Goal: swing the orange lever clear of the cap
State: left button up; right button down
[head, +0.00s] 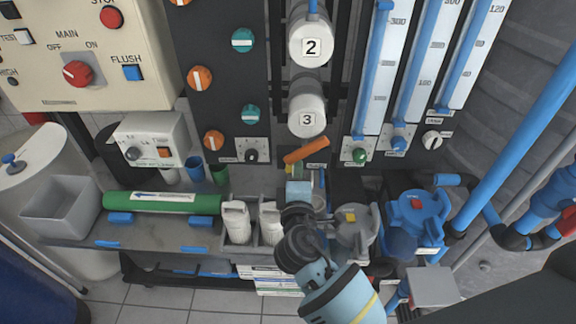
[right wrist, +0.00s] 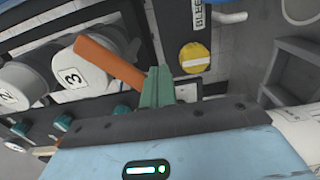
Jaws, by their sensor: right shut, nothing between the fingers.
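The orange lever (head: 306,150) sits below the white cylinder marked 3, tilted up to the right in the head view. In the right wrist view the lever (right wrist: 110,62) runs from the upper left down to the fingertips. My right gripper (head: 294,170) is just below the lever. Its green fingers are shut together with nothing between them, close beside or touching the lever's lower end in the right wrist view (right wrist: 158,84); I cannot tell which. A round yellow cap (right wrist: 194,57) shows right of the fingers. My left gripper is not in view.
White cylinders marked 2 (head: 311,46) and 3 (head: 307,119) stand above the lever. Blue flow tubes (head: 378,70) rise to the right. White bottles (head: 236,222) and a green cylinder (head: 162,203) are on the left. Grey and blue valve housings (head: 416,217) crowd the right.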

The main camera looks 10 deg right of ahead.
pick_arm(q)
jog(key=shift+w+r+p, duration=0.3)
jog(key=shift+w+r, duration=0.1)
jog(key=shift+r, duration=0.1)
pick_arm(e)
jog(key=shift+w+a+r, duration=0.15)
jog(key=shift+a+r, duration=0.3)
jog(key=shift+a, duration=0.1)
jog(key=shift+w+a+r, duration=0.15)
jog(key=shift+a+r, duration=0.25)
jog(key=shift+a, duration=0.15)
